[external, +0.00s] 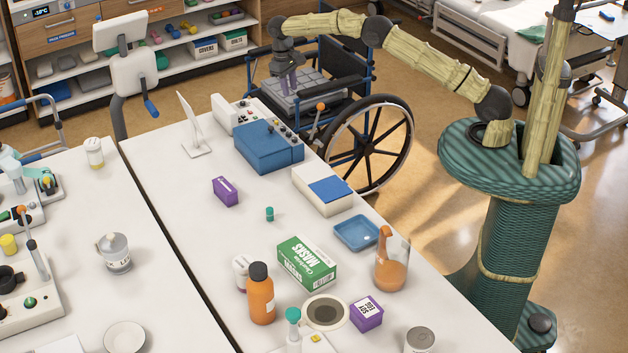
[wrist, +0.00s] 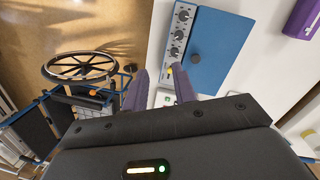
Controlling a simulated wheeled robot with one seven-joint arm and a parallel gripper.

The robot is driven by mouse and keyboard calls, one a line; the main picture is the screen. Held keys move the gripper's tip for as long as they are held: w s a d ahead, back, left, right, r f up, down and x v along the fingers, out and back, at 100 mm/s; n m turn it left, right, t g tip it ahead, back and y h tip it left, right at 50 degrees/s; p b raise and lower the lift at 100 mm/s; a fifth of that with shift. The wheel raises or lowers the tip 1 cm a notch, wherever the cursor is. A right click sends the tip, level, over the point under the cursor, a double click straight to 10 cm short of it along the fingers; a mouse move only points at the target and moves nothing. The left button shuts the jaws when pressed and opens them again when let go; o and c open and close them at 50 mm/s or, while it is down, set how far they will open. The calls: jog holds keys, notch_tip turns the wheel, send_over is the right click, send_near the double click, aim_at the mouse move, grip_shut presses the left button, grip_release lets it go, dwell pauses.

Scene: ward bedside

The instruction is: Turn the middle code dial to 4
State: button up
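A blue box (external: 268,150) stands on the white table, with a grey panel of three round dials along one edge. The wrist view shows the dials in a row: one at the top (wrist: 183,14), the middle dial (wrist: 177,34) and a lower one (wrist: 173,51). The dial readings are too small to make out. My gripper (wrist: 159,72) is open, with its two purple fingers apart and nothing held between them. In the external view, my gripper (external: 289,84) hangs beyond the table edge, behind the box and over the wheelchair seat, apart from the dials.
A wheelchair (external: 370,145) stands against the table's far side. A white device with buttons (wrist: 164,98) shows between my fingers in the wrist view. A white box with a blue top (external: 322,190), a purple box (external: 226,191) and a masks box (external: 306,263) are on the table.

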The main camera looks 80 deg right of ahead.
aim_at(289, 133)
jog(key=a+r+n, duration=0.1)
jog(key=n, duration=0.3)
jog(key=a+r+n+t, duration=0.1)
jog(key=n, duration=0.3)
jog(key=a+r+n, duration=0.1)
jog(key=n, duration=0.3)
jog(key=shift+s+a, duration=0.15)
jog(key=shift+s, duration=0.05)
notch_tip(289, 133, down, 17)
jog(key=p, duration=0.3)
jog(key=shift+f, duration=0.2)
grip_shut()
